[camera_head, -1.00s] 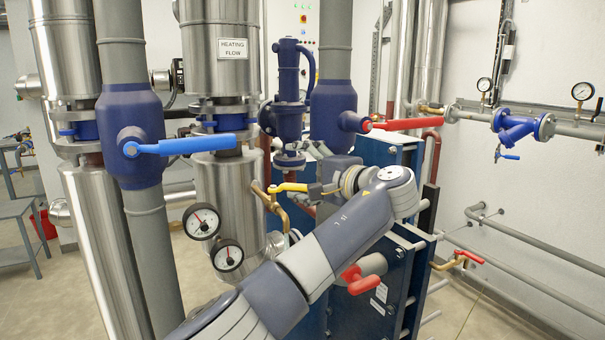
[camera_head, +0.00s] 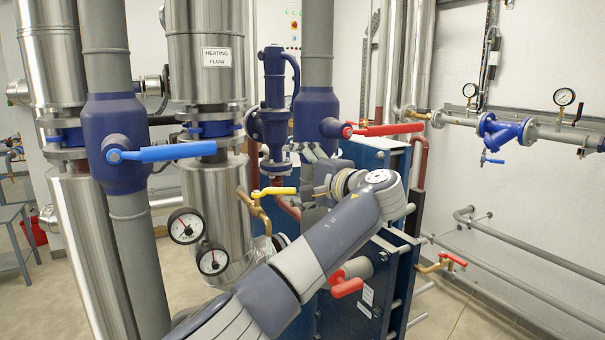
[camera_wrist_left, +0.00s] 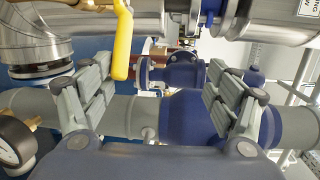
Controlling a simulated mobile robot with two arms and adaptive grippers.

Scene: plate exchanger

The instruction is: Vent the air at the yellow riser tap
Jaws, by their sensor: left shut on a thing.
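The yellow tap handle (camera_head: 278,191) lies about level on a brass tap (camera_head: 253,204) in the head view, its free end toward my left gripper (camera_head: 313,180). In the left wrist view the handle (camera_wrist_left: 122,45) hangs from the top. Its tip is between the spread fingers of my left gripper (camera_wrist_left: 160,90), close to the left finger. My right gripper is not in view.
A blue lever (camera_head: 165,152) and a red lever (camera_head: 388,130) sit on the two risers. Blue exchanger plates (camera_head: 365,155) stand behind my arm. Another red handle (camera_head: 347,288) is below my forearm.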

